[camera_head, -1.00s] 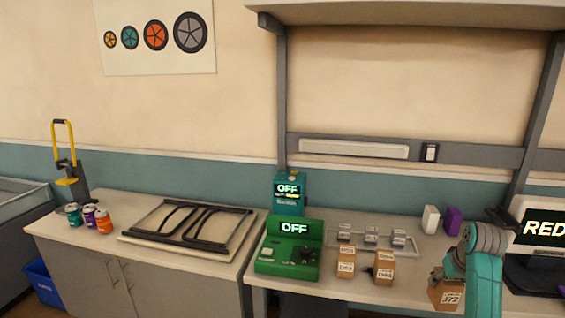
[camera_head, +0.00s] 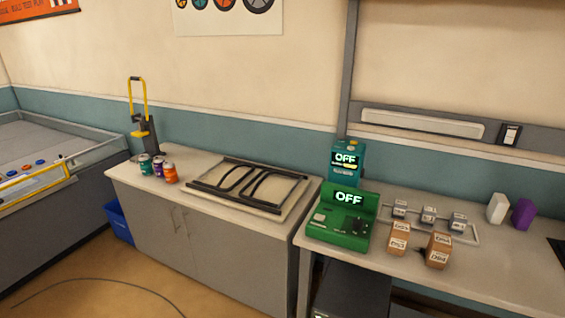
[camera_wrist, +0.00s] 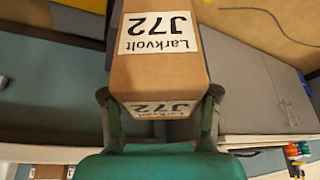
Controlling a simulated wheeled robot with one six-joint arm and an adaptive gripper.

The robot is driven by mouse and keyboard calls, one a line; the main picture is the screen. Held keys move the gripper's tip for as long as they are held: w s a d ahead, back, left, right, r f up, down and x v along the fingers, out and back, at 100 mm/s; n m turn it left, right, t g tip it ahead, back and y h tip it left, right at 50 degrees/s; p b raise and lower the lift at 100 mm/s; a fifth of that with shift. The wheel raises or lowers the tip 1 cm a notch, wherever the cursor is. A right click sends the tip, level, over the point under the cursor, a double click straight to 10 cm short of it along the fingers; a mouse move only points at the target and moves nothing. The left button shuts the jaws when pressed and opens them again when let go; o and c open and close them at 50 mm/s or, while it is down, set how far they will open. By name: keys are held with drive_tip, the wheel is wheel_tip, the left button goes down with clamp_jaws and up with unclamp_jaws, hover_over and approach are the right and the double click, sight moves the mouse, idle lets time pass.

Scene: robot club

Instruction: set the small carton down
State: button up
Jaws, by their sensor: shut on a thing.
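The small brown carton (camera_wrist: 158,70) has white labels reading "Larkvolt J72" and fills the upper middle of the wrist view, upside down. My gripper (camera_wrist: 160,100) is shut on it, with a finger against each side. What is under the carton cannot be told. Neither the held carton nor my gripper shows in the head view.
The right-hand bench (camera_head: 492,276) bears a green device (camera_head: 341,229) reading OFF, two other brown cartons (camera_head: 398,239) (camera_head: 438,251) and a rack of small boxes (camera_head: 428,215). The left counter (camera_head: 145,177) holds cans (camera_head: 170,173) and a framed panel (camera_head: 248,187). Bench space right of the cartons looks clear.

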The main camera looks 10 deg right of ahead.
drive_tip(key=a+f+n, duration=0.1)
drive_tip(key=a+f, duration=0.6)
drive_tip(key=a, duration=0.4)
drive_tip(key=shift+s, duration=0.25)
